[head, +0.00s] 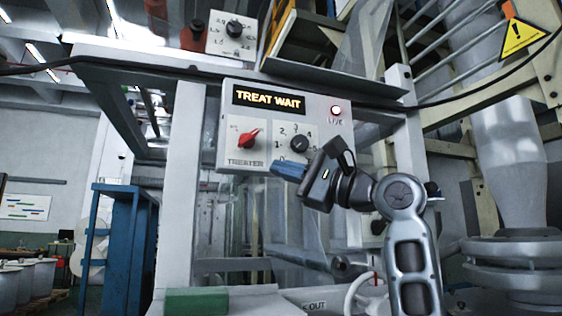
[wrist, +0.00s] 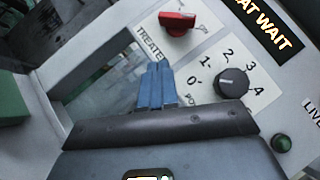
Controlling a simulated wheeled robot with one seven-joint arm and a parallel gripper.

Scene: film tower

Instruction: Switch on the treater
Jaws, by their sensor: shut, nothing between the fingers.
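The treater panel (head: 265,145) is a pale box on the frame, with a lit display (head: 268,98) reading "TREAT WAIT". Its red treater switch (head: 248,138) sits at the left above the "TREATER" label, its handle tilted; it also shows in the wrist view (wrist: 177,22). A black numbered knob (head: 299,144) is to its right, also in the wrist view (wrist: 231,83). A lamp (head: 336,110) glows at the upper right. My gripper (head: 274,167) has blue fingers, shut and empty, at the panel's lower edge, below and right of the red switch. Contact with the panel cannot be told.
A second box with a dial (head: 233,36) stands on the shelf above. A dark ledge (head: 330,80) juts out over the panel. A green block (head: 196,301) lies below, and a blue cabinet (head: 124,245) stands at the left. Space directly left of the switch looks free.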

